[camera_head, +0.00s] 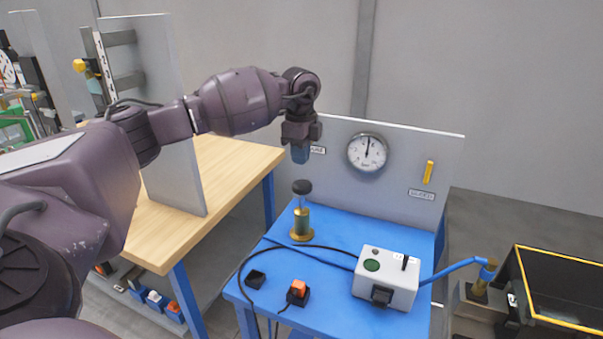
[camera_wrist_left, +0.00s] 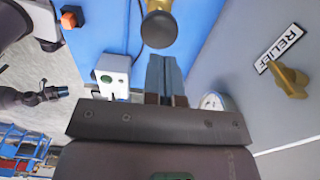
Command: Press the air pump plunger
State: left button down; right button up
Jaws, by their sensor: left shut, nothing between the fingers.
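The blue table (camera_head: 345,245) also holds a white box (camera_head: 385,285) with a green button, an orange switch (camera_head: 299,288) and cables. Behind stands a grey panel with a round gauge (camera_head: 367,152) and a yellow handle (camera_head: 429,172). A wooden bench (camera_head: 235,160) is left, a black bin (camera_head: 560,285) right.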

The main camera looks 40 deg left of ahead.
pick_arm(q)
notch_tip(320, 180, up, 3)
jog(key=shift+d+r, duration=0.1)
pick_arm(e)
jog(key=shift+w+a+r, duration=0.1)
jog(key=shift+w+r, duration=0.1)
jog(key=shift+w, duration=0.3)
jog(key=shift+s+f, duration=0.1)
jog(key=shift+s, duration=0.05)
jog(key=shift+s+f, duration=0.15)
jog(key=shift+s, duration=0.2)
jog(key=shift+w+r, duration=0.25)
jog(key=shift+w, duration=0.25)
dwell(0.3)
